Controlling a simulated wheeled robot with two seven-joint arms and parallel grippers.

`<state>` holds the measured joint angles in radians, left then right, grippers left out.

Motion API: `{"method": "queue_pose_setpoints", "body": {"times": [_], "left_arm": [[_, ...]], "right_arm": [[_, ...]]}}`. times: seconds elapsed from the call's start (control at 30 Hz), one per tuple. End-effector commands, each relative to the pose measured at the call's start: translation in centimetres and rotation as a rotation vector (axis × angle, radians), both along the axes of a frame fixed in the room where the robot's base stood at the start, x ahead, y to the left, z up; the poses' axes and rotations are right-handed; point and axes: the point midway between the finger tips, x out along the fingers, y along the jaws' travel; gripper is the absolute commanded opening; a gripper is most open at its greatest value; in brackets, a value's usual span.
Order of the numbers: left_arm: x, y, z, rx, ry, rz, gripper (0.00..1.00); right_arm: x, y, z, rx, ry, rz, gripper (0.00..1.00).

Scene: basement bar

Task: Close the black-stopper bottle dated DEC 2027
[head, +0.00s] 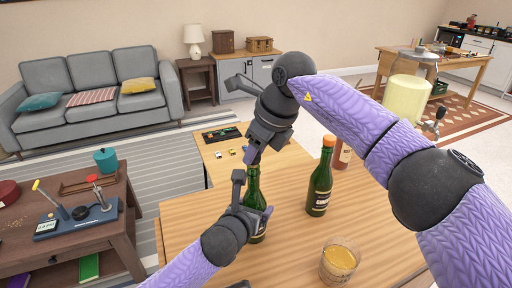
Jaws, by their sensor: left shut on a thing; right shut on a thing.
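A dark green bottle (254,184) stands upright on the wooden table (290,243). My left gripper (254,208) is shut around its body from the left. My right gripper (252,156) points down from above and is shut at the top of this bottle. What it holds there is mostly covered by the fingers; it appears to be the stopper. I cannot tell whether the stopper is seated in the neck. No date is readable on the bottle.
A green bottle with an orange top (320,180) stands to the right, and an amber bottle (342,154) is partly behind my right arm. A glass of amber drink (338,262) stands at the front. A dark tray (222,134) lies at the back.

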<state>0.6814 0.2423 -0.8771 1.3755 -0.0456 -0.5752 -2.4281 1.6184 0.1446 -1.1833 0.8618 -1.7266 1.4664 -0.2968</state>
Motion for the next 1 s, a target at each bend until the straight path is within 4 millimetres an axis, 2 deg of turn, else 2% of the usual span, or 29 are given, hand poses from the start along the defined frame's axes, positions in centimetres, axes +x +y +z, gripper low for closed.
{"method": "queue_pose_setpoints", "body": {"times": [0.8,0.83,1.0], "left_arm": [[0.0,0.0,0.0,0.0,0.0,0.0,0.0],[0.0,0.0,0.0,0.0,0.0,0.0,0.0],[0.0,0.0,0.0,0.0,0.001,0.0,0.0]], "right_arm": [[0.0,0.0,-1.2,0.001,0.0,-0.002,0.0],[0.0,0.0,-1.3,0.001,0.0,-0.002,0.43],[0.0,0.0,-1.2,0.001,0.001,-0.001,0.79]]}}
